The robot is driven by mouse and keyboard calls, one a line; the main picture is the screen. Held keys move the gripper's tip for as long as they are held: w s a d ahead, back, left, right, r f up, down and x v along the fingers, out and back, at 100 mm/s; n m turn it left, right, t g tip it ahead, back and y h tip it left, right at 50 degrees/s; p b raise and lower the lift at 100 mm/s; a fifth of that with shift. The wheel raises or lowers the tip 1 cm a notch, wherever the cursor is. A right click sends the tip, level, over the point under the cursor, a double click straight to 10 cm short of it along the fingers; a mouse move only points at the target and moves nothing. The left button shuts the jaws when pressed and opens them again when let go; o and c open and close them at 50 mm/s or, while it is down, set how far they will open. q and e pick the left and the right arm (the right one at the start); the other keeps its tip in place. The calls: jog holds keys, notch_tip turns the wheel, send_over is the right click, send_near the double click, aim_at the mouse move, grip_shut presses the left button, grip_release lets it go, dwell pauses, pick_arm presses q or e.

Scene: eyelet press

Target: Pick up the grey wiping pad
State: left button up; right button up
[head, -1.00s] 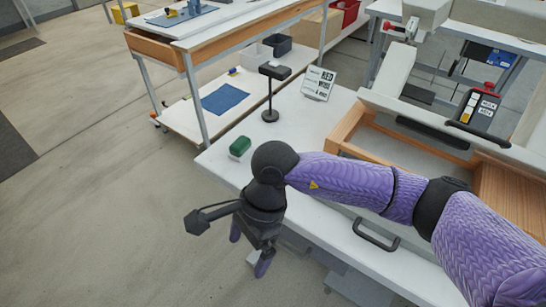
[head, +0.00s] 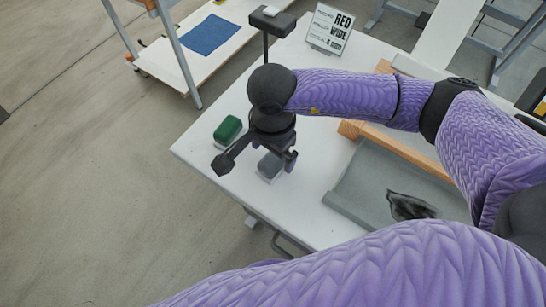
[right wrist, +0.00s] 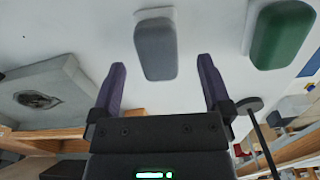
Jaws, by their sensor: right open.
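The grey wiping pad (head: 268,167) lies on the white tabletop near its front left edge, partly hidden by my right gripper in the head view. My right gripper (head: 281,156) is above it, pointing down. In the right wrist view the grey pad (right wrist: 156,48) shows between and just beyond the two open purple fingers (right wrist: 162,64). The fingers are empty, and no contact with the pad shows. My left gripper is not in view.
A green pad (head: 228,130) lies beside the grey one. A dark stand (head: 265,40) and a sign (head: 329,28) stand farther back. A grey panel (head: 365,182) with a black smear lies to the right, by a wooden edge (head: 350,129).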

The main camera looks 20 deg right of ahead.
aim_at(273, 157)
notch_tip(273, 157, down, 4)
jog(key=shift+s+d+r+b, duration=0.1)
jog(key=shift+b, duration=0.5)
jog(key=shift+f, duration=0.25)
jog(key=shift+r, duration=0.1)
jog(key=shift+c, duration=0.3)
jog(key=c, duration=1.2)
jog(key=shift+r, duration=0.3)
notch_tip(273, 157, up, 9)
jog(key=p, duration=0.3)
jog(key=shift+r, duration=0.1)
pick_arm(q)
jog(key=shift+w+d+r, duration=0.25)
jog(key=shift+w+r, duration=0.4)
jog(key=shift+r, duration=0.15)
pick_arm(e)
jog(key=shift+r, duration=0.15)
